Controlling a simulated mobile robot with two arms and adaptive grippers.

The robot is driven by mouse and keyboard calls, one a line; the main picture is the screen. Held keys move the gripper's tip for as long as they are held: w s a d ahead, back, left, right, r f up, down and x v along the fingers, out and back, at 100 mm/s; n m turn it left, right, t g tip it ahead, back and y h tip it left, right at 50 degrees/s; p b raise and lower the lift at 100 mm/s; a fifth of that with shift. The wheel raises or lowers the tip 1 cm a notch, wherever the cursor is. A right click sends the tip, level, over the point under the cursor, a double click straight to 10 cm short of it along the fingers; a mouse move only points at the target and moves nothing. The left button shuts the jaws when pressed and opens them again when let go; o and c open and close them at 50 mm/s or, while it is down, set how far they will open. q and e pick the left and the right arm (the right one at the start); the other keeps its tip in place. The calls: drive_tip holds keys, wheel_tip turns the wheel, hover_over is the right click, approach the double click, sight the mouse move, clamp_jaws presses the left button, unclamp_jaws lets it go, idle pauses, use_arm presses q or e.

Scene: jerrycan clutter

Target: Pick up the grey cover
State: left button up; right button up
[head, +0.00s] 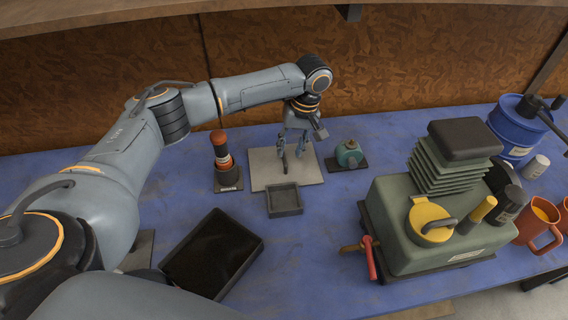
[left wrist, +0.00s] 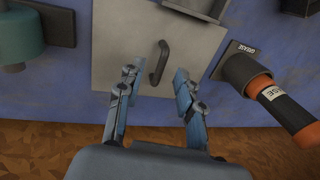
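The grey cover (head: 265,172) is a flat light-grey square plate lying on the blue table below my left gripper. In the left wrist view the cover (left wrist: 112,42) has a dark bar handle (left wrist: 158,62) standing near its middle. My left gripper (head: 294,151) points down over the cover with its fingers spread. In the left wrist view the open fingertips of my left gripper (left wrist: 155,75) lie on either side of the handle's near end, with nothing held. I cannot tell the exact height of the fingertips above the plate. My right gripper is not in view.
A grease tool (head: 221,160) stands left of the cover, and a green part (head: 349,153) on a black base is to its right. A small dark tray (head: 284,211) sits in front.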

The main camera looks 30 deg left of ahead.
sight(285, 160)
use_arm(q)
drive_tip(key=f, duration=0.3)
drive_tip(key=a+f, duration=0.1)
drive_tip(key=shift+s+a+f+p, duration=0.1)
drive_tip(key=shift+s+f+p, duration=0.1)
drive_tip(key=shift+s+p, duration=0.2)
clamp_jaws()
